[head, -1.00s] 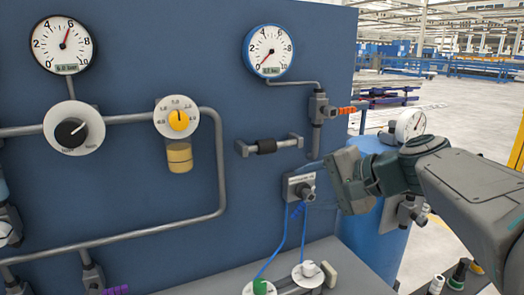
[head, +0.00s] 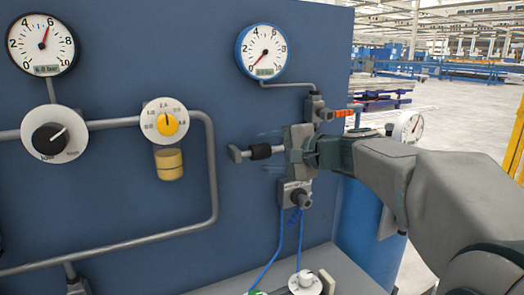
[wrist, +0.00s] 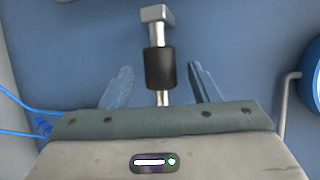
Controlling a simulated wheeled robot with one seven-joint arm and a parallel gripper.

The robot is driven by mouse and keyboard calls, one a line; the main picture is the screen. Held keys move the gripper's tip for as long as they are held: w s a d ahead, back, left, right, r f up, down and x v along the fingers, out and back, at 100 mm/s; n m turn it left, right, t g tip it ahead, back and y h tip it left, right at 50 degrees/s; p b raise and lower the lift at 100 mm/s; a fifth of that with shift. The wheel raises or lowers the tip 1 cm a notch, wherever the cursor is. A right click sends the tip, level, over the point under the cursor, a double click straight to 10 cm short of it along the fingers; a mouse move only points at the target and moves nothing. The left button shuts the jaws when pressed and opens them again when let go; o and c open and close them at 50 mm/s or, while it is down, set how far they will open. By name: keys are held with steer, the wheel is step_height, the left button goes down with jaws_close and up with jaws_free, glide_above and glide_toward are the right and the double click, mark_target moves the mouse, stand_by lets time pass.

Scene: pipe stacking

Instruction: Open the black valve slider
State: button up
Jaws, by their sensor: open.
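The black valve slider (head: 261,151) is a dark sleeve on a short grey horizontal bar mounted on the blue panel. The bar's left end shows in the head view; my gripper hides its right end. My gripper (head: 273,150) is at the slider's right side, pointing left along the panel. In the wrist view, the slider (wrist: 160,68) lies between the two spread fingers of my gripper (wrist: 160,82), with a gap on each side. The fingers are open and do not appear to touch the sleeve.
A grey valve block (head: 295,194) with blue hoses sits just below my gripper. A pipe fitting with an orange handle (head: 342,113) is above it. A blue-rimmed gauge (head: 262,50) hangs higher up. A yellow-knobbed regulator (head: 166,124) is to the left.

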steer(key=shift+x, duration=1.1)
